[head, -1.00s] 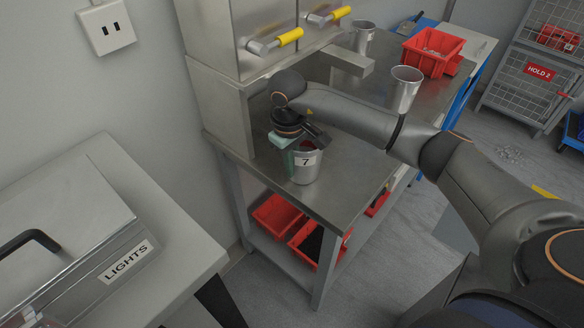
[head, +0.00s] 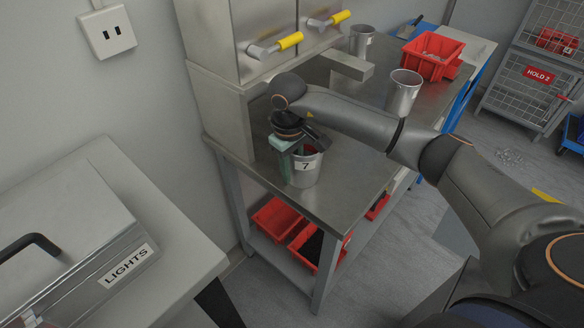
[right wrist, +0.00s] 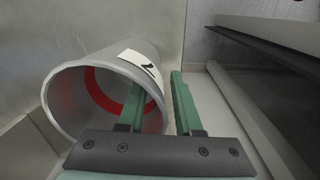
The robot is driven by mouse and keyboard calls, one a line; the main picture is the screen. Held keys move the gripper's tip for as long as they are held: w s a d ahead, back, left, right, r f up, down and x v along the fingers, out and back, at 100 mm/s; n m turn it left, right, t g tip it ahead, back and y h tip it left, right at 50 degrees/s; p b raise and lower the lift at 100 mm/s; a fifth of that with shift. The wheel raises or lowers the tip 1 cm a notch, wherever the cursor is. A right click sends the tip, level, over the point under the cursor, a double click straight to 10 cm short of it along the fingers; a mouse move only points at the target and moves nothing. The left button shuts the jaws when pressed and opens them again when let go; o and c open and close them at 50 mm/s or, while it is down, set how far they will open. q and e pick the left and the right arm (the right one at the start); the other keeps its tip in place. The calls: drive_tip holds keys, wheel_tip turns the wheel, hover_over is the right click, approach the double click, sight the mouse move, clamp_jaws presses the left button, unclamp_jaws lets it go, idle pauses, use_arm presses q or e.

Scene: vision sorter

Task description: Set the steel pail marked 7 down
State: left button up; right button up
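The steel pail marked 7 (head: 308,178) stands upright on the steel bench (head: 345,200) near its front left corner. My right gripper (head: 293,163) is at the pail's left side, pointing down. In the right wrist view the pail (right wrist: 75,85) shows its open mouth and a red band inside. The green fingers of my right gripper (right wrist: 158,95) stand apart, one inside the mouth and one outside, with the pail's wall between them. A gap shows around the wall. My left gripper is not in view.
Two other steel pails, one nearer (head: 403,95) and one farther (head: 361,40), stand on the bench. A red bin (head: 432,62) is at its far end. A cabinet with yellow handles (head: 245,40) borders the bench's left. The bench front beside pail 7 is clear.

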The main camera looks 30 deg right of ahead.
wheel_tip(320, 180, up, 12)
drive_tip(key=shift+a+b, duration=0.35)
drive_tip(key=shift+s+f, duration=0.1)
drive_tip(key=shift+f, duration=0.05)
